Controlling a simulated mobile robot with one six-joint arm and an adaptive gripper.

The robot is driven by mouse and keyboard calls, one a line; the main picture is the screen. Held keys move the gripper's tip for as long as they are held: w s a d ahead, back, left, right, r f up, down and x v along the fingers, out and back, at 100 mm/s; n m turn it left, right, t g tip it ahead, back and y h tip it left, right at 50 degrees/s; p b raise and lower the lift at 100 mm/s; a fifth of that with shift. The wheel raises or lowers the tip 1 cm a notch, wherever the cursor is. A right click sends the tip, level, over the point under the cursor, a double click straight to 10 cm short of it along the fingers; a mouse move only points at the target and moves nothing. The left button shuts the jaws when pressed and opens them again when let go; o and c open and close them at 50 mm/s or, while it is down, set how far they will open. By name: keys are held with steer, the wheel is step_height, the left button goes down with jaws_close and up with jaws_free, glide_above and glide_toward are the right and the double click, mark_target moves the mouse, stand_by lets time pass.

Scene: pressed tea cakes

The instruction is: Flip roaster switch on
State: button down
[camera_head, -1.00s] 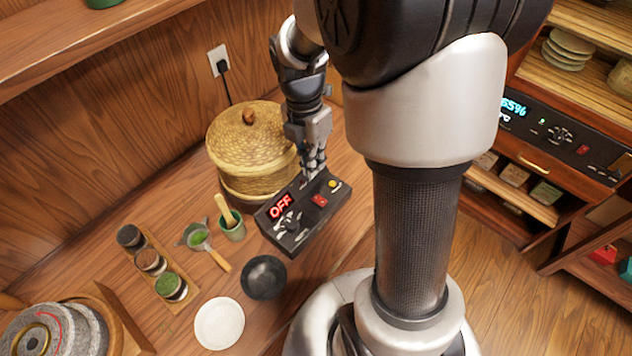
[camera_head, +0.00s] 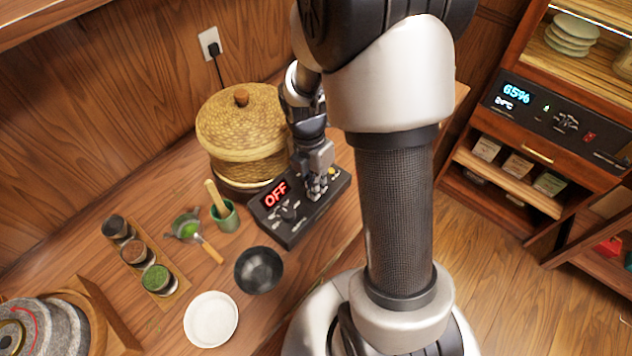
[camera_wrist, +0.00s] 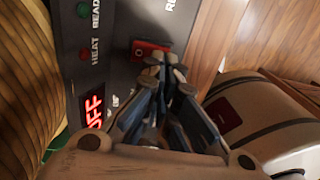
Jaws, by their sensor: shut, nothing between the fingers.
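The dark control box (camera_head: 288,232) lies on the wooden counter with its red display reading OFF (camera_head: 275,194). In the wrist view its panel shows a red switch (camera_wrist: 148,47), HEAT and READY labels, and part of the lit display (camera_wrist: 94,110). My gripper (camera_head: 317,192) is shut and empty, pointing down over the box. In the wrist view the closed fingertips (camera_wrist: 163,66) appear at the lower edge of the red switch; I cannot tell whether they touch. The gripper hides the switch in the head view.
A lidded woven basket (camera_head: 242,130) stands close behind the box. A black bowl (camera_head: 259,270), a white bowl (camera_head: 211,319), a green cup (camera_head: 224,216) and a strainer (camera_head: 190,230) sit left of the box. A cabinet (camera_head: 520,155) stands at the right.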

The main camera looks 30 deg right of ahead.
steer(key=shift+s+f, duration=0.15)
steer(key=shift+f, duration=0.2)
steer(key=shift+w+a+r+p, duration=0.15)
steer(key=shift+w+p, duration=0.15)
steer(key=shift+w, duration=0.1)
steer(key=shift+w+a+r+p, duration=0.1)
steer(key=shift+w+p, duration=0.2)
steer(key=shift+w, duration=0.05)
steer(key=shift+r, duration=0.1)
